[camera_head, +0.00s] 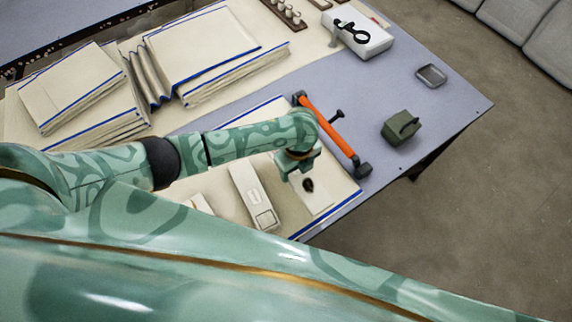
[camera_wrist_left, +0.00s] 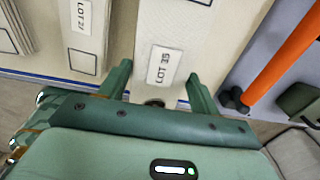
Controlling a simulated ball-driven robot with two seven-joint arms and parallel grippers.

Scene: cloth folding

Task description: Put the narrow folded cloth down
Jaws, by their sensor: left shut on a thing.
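My left gripper (camera_head: 302,170) is low over the near right part of a cream cloth with a blue edge (camera_head: 345,198). It is shut on a narrow folded cream cloth (camera_head: 317,201), which has a dark mark near the jaws. In the left wrist view the jaws (camera_wrist_left: 160,95) stand on both sides of this cloth, and a "LOT 35" label (camera_wrist_left: 160,66) shows on it. Whether its underside touches the cloth below cannot be told. Another narrow labelled strip (camera_head: 250,190) lies to its left. My right gripper is not in view.
An orange bar with black ends (camera_head: 330,130) lies close to the right. Beyond it are a dark green block (camera_head: 401,127), a small grey tray (camera_head: 431,75) and a white box (camera_head: 358,36). Folded cloth stacks (camera_head: 205,50) fill the back left. The grey-blue table (camera_head: 455,108) is bare at the right.

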